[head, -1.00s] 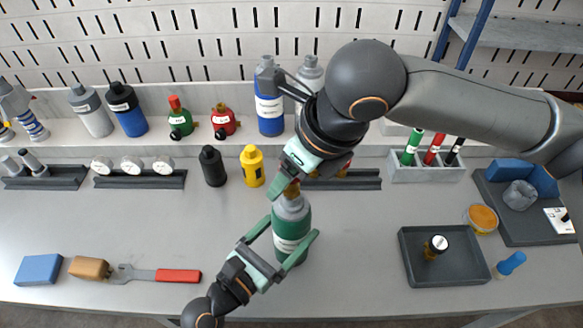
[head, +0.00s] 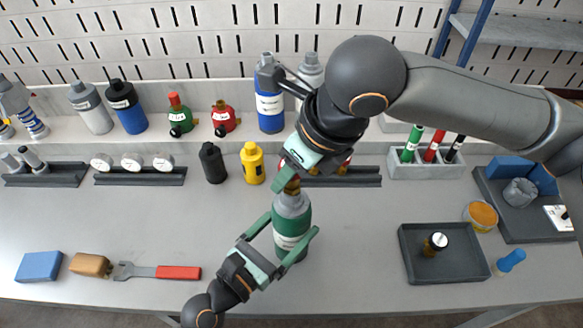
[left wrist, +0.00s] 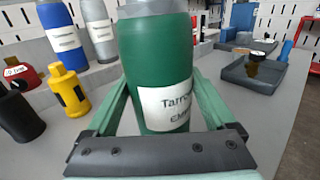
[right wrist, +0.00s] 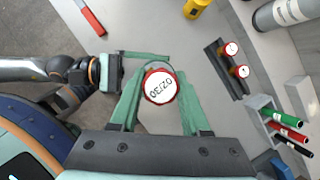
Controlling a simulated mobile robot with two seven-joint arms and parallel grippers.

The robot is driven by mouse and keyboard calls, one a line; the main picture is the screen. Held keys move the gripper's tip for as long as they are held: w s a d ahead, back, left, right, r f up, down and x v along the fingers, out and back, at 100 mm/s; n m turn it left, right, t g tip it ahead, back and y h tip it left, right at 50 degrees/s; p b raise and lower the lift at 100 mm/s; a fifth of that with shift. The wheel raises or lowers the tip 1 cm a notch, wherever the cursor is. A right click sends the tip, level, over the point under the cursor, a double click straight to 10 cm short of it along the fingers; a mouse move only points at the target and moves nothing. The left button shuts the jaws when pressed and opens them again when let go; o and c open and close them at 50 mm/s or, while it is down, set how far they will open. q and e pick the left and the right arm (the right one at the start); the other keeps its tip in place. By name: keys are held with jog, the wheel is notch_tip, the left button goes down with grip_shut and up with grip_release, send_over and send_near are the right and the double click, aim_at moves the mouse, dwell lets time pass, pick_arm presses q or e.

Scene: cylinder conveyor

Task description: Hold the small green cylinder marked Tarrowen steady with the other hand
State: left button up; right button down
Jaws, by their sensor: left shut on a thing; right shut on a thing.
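The small green cylinder (head: 291,222) stands upright on the bench, with a grey shoulder and a white label. In the left wrist view it (left wrist: 155,60) fills the middle, its label reading "Tarro…". My left gripper (head: 289,230) is shut on its body, one finger on each side. My right gripper (head: 290,178) is above the cylinder's top, shut on a small brass-coloured fitting (head: 292,188). In the right wrist view a round white face with a red rim (right wrist: 160,87), marked "02/30", sits between the right fingers. The exact contact between fitting and cylinder top is hidden.
A dark tray (head: 412,272) with a small brass part lies to the right. A red-handled wrench (head: 178,273), a brown block (head: 90,264) and a blue block (head: 40,267) lie front left. Black (head: 212,163) and yellow (head: 252,164) cylinders stand behind.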

dwell(0.4)
jog(key=m+t+h, duration=0.1)
jog(key=m, duration=0.3)
jog(key=shift+m+h, duration=0.5)
jog(key=shift+m, duration=0.5)
jog(key=m+h, duration=0.1)
jog(key=m, duration=0.1)
jog(key=shift+a+m+t, duration=0.1)
jog(key=shift+m+t, duration=0.2)
jog(key=shift+m, duration=0.1)
jog(key=m+h, duration=0.1)
jog(key=m, duration=0.2)
jog(key=shift+f+m+h, duration=0.1)
jog(key=shift+m+h, duration=0.4)
jog(key=shift+m, duration=0.5)
jog(key=m+g+h, duration=0.1)
jog(key=m, duration=0.3)
